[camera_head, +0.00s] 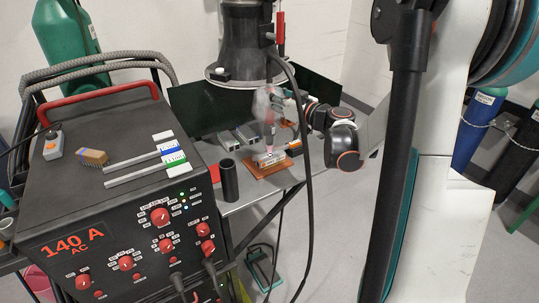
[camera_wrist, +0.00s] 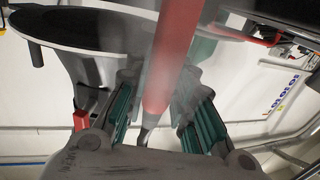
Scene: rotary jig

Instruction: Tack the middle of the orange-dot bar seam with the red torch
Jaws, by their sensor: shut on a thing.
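The red torch (camera_wrist: 168,55) stands between the teal-padded fingers of my gripper (camera_wrist: 152,108) in the wrist view, and my gripper is shut on it. In the head view the torch (camera_head: 269,128) is roughly upright, with its lower end over the orange-brown jig plate (camera_head: 256,171). Light metal pieces (camera_head: 270,157) lie on the plate. The torch end is close to these pieces; I cannot tell whether it touches. The orange dot and the seam are too small to make out. My gripper (camera_head: 271,103) is partly blurred by haze in the head view.
A dark extraction hood (camera_head: 243,45) hangs above the jig, with a dark cable running down in front. A black cylinder (camera_head: 229,181) stands on the table's left. The welding machine (camera_head: 120,200) fills the left foreground. Dark screens (camera_head: 205,105) stand behind the table.

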